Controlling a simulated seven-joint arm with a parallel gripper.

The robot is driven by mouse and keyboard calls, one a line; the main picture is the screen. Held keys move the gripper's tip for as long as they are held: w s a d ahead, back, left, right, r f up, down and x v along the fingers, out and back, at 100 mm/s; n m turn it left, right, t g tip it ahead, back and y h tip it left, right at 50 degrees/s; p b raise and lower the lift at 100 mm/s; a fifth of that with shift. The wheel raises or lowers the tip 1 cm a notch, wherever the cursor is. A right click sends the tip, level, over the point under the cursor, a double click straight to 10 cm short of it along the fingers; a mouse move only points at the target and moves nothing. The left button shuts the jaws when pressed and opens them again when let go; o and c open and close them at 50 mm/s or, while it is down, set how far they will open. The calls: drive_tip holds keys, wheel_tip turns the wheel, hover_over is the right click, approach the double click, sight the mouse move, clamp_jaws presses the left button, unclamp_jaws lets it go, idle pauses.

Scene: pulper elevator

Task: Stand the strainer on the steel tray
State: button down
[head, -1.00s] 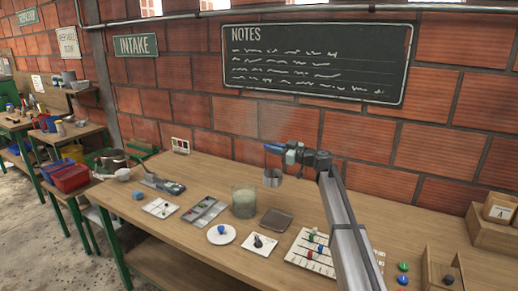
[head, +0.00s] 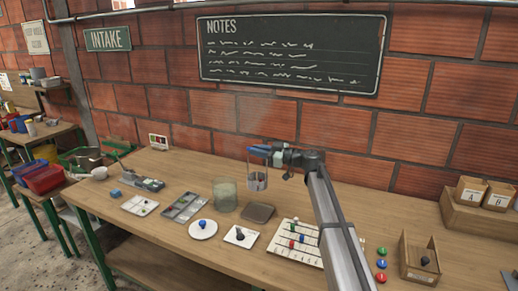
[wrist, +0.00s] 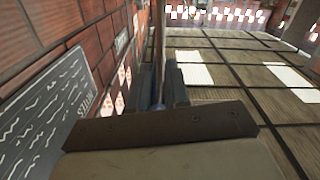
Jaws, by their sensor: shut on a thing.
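The strainer (head: 257,183), a small metal cup with a thin frame above it, hangs upright below my gripper (head: 260,152) in the head view. My gripper is shut on its blue top part, which shows only as a sliver between the fingers (wrist: 160,90) in the wrist view. The strainer is in the air, clear of the table. A flat square grey-brown tray (head: 258,213), which looks like the steel tray, lies empty on the table below it in the picture. The exact height and depth between them cannot be told.
A cloudy glass jar (head: 224,195) stands just left of the tray. A compartmented tray (head: 184,207), a white plate (head: 203,230), a white card (head: 240,237) and a pegged board (head: 293,243) lie around it. Wooden boxes (head: 420,262) stand at the right.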

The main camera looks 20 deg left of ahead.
drive_tip(key=shift+f, duration=6.55)
drive_tip(key=c, duration=1)
unclamp_jaws()
drive_tip(key=shift+d, duration=0.1)
drive_tip(key=d, duration=1.3)
drive_tip(key=shift+d, duration=0.35)
drive_tip(key=shift+a, duration=0.15)
